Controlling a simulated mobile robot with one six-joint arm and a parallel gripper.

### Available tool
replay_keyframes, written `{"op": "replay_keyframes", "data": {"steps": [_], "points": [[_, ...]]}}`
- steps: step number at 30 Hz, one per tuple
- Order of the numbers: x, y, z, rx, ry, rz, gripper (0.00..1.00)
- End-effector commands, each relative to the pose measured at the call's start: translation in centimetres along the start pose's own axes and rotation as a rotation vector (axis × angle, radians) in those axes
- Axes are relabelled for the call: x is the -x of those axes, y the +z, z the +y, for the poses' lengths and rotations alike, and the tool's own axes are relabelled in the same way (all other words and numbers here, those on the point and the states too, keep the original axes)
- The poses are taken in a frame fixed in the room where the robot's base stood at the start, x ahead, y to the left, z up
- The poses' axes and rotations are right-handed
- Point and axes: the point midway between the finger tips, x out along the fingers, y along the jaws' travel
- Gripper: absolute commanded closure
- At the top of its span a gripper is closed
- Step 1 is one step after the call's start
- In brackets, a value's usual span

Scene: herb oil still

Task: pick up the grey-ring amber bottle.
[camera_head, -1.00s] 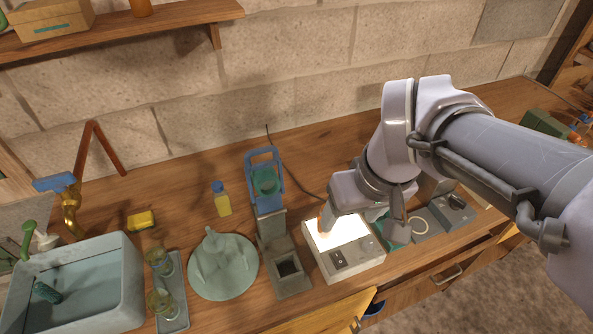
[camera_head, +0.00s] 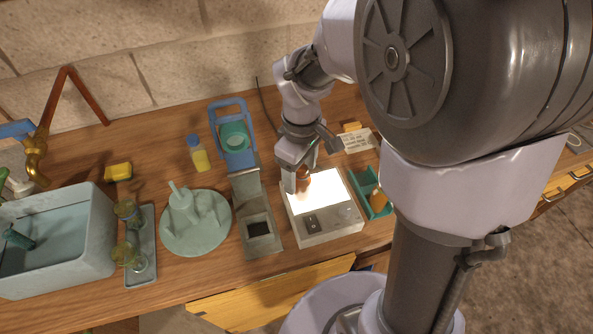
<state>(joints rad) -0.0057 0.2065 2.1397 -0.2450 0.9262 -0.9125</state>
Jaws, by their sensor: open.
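An amber bottle (camera_head: 304,181) stands on the lit white top of a light box (camera_head: 324,229). It is mostly hidden behind my gripper (camera_head: 292,186), and I cannot see a grey ring on it. My gripper points down over the left back part of the lit top, with its fingers at the bottle. It is open; whether the fingers touch the bottle is not clear. Another amber thing (camera_head: 378,200) lies in a green tray (camera_head: 365,182) right of the light box, partly hidden by my arm; no ring shows there either.
Left of the light box stand a grey stand with a blue handle (camera_head: 246,197), a yellow bottle with a blue cap (camera_head: 199,154) and a round pale plate (camera_head: 190,245) with vessels. A label card (camera_head: 357,141) lies behind the green tray. A sink (camera_head: 60,245) is at far left.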

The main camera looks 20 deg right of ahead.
Motion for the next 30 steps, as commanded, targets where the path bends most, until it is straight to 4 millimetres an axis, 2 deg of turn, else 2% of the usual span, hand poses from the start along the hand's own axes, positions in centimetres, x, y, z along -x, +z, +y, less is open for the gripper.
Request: {"op": "replay_keyframes", "data": {"steps": [3,6,12,22,30], "points": [[-3.0,0.4,-0.1,-0.002,-0.003,-0.002,0.35],[-4.5,0.4,-0.1,-0.001,-0.002,-0.002,0.35],[-4.3,0.3,-0.1,-0.001,0.000,0.000,0.35],[-4.3,0.3,-0.1,-0.001,-0.001,-0.001,1.00],[-4.3,0.3,-0.1,-0.001,0.000,0.000,1.00]]}}
